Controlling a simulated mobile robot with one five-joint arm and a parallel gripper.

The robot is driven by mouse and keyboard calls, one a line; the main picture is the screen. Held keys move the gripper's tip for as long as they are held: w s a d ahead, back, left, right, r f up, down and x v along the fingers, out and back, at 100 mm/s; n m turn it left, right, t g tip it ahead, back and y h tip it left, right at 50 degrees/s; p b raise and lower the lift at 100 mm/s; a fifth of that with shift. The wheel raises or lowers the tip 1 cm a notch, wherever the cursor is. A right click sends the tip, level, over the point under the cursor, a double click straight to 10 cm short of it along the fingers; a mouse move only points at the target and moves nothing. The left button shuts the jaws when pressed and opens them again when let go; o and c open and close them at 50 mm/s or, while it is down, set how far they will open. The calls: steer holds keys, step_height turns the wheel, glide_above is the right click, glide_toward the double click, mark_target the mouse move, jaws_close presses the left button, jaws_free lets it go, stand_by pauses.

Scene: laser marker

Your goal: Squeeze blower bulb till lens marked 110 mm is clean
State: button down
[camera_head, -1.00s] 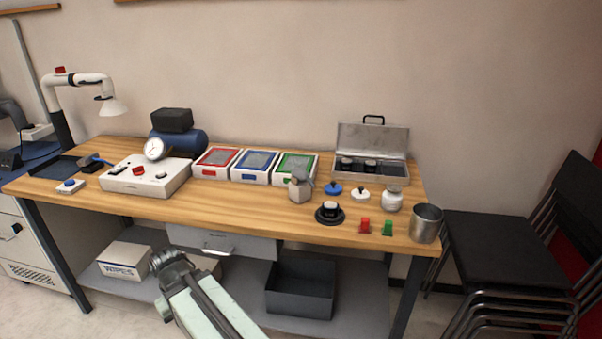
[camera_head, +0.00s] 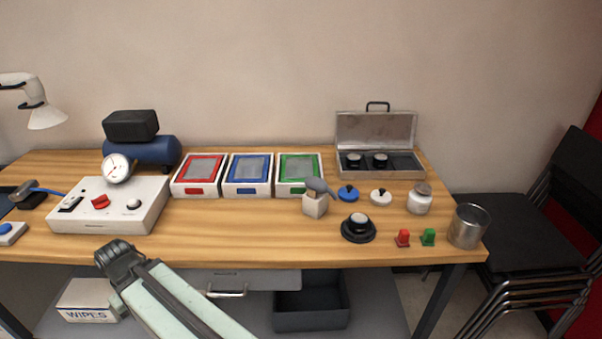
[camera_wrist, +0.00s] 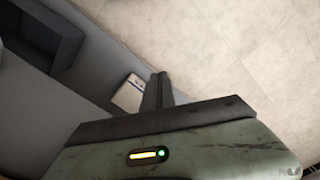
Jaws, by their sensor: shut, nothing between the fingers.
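A grey bulb-shaped thing (camera_head: 318,186), likely the blower bulb, rests in a pale block holder (camera_head: 314,206) right of the middle of the bench. A lens with a light top sits on a round black stand (camera_head: 358,230) in front of it. Two more dark lenses (camera_head: 354,160) (camera_head: 380,160) stand in an open metal case (camera_head: 410,165) at the back. No 110 mm marking is readable, so I cannot tell which lens it names. My gripper (camera_head: 112,254) is shut and empty at the bench's front edge, left of and well apart from these. Its shut fingers (camera_wrist: 157,90) show in the wrist view above the floor.
Red, blue and green framed trays (camera_head: 248,174) stand behind. A white control box (camera_head: 110,205) with a gauge is at left. Blue and white caps, a jar (camera_head: 420,199), red and green clips and a metal cup (camera_head: 468,226) are at right. The front middle of the bench is clear.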

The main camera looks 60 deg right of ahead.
steer(key=shift+w+a+r, duration=0.1)
steer(key=shift+a+r, duration=0.05)
steer(key=shift+r, duration=0.05)
step_height(320, 180, up, 27)
steer(key=w+p, duration=0.2)
steer(key=p, duration=2.5)
steer(key=d+r+m+p, duration=0.2)
steer(key=d+r+p, duration=0.5)
steer(key=r+p, duration=0.15)
steer(key=s+d+m, duration=0.3)
steer(key=d, duration=0.9)
steer(key=s+d+m, duration=0.3)
steer(key=d+m, duration=0.1)
steer(key=d, duration=0.8)
steer(key=s+d+m+y, duration=0.1)
steer(key=s+d+m, duration=0.5)
steer(key=s+d, duration=1.1)
steer(key=shift+d+r, duration=0.2)
steer(key=shift+d, duration=0.5)
